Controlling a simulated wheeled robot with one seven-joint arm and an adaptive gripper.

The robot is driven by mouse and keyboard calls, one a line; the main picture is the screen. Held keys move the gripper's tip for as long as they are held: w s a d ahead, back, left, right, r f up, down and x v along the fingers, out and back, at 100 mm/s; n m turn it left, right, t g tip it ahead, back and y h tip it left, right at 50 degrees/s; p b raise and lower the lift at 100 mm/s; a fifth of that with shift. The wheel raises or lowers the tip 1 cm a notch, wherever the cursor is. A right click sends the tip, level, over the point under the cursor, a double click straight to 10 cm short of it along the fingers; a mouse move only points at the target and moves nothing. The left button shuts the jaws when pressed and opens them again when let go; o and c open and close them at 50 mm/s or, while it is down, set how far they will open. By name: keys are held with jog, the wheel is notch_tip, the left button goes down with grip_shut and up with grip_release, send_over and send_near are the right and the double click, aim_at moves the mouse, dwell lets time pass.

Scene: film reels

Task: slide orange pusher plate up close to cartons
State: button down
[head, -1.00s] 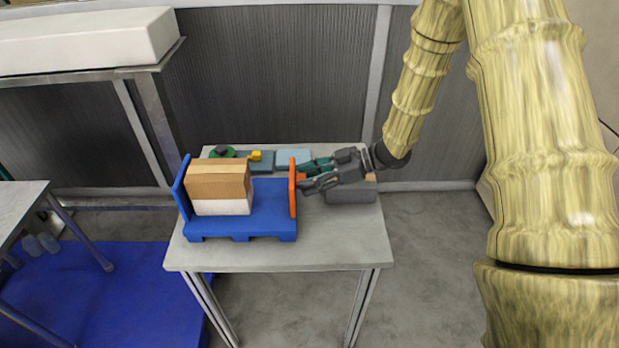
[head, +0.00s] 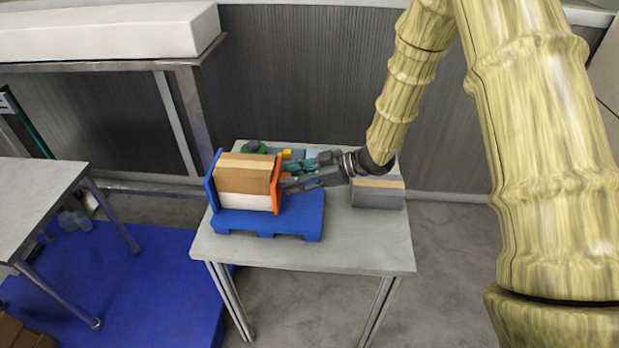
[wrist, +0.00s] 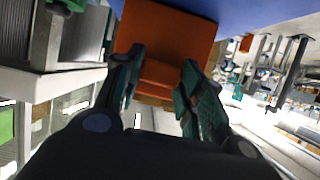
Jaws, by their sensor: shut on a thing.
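The orange pusher plate (head: 278,184) stands upright on the blue pallet (head: 300,214), close against the right side of the cartons (head: 243,175); I cannot tell whether it touches them. The cartons are brown above and white below, between the plate and the pallet's upright blue end wall (head: 212,180) at left. My gripper (head: 287,177) is at the plate's right side, shut on its orange handle. In the wrist view the plate (wrist: 185,35) fills the upper middle, and my gripper's teal fingers (wrist: 160,85) are on either side of the handle block.
The pallet sits on a grey table (head: 340,250). A grey box with a tan top (head: 378,195) stands right of my gripper. Green and yellow items (head: 255,147) lie behind the cartons. The table's front right is clear.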

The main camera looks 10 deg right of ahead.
jog(key=shift+a+r, duration=0.1)
jog(key=c, duration=0.9)
grip_release()
jog(key=v, duration=1.2)
